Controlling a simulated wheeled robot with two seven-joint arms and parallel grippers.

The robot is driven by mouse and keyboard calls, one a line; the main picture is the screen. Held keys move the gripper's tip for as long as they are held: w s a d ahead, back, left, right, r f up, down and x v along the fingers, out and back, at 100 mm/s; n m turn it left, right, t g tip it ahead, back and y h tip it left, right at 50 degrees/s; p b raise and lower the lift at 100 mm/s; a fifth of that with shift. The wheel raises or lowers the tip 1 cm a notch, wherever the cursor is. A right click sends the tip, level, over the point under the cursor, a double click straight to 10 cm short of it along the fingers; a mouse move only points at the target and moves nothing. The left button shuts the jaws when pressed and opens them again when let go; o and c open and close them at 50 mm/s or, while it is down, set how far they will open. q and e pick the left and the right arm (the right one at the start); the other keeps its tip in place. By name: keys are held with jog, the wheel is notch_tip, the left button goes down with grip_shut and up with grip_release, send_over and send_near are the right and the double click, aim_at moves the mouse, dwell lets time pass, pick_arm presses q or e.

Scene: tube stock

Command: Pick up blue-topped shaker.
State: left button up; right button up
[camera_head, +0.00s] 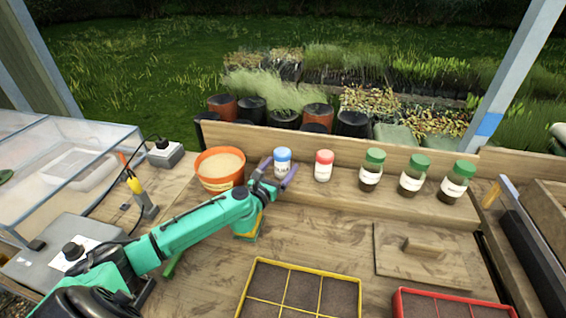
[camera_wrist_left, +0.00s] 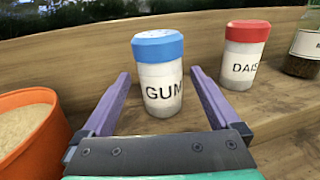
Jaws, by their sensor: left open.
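The blue-topped shaker (camera_head: 282,163) stands upright on the wooden shelf in the head view, a white body under a blue lid. In the left wrist view the shaker (camera_wrist_left: 160,85) shows the letters "GUM" and stands ahead, between the lines of the two purple fingers. My left gripper (camera_head: 276,176) is open and empty, with its fingers on either side of the shaker's near side. In the left wrist view, the left gripper (camera_wrist_left: 160,100) has a finger to the left and to the right of the shaker, with visible gaps. My right gripper is not in view.
A red-topped shaker (camera_head: 324,166) stands close to the right. Several green-topped jars (camera_head: 371,170) stand farther right. An orange pot (camera_head: 220,171) of pale grains stands close to the left. A wooden back board (camera_head: 400,150) runs behind. A yellow-rimmed tray (camera_head: 312,267) lies in front.

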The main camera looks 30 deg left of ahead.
pick_arm(q)
jog(key=w, duration=0.4)
jog(key=shift+w, duration=0.35)
jog(key=shift+w+f, duration=0.15)
jog(key=shift+w, duration=0.1)
jog(key=shift+s, duration=0.15)
jog(key=c, duration=1.5)
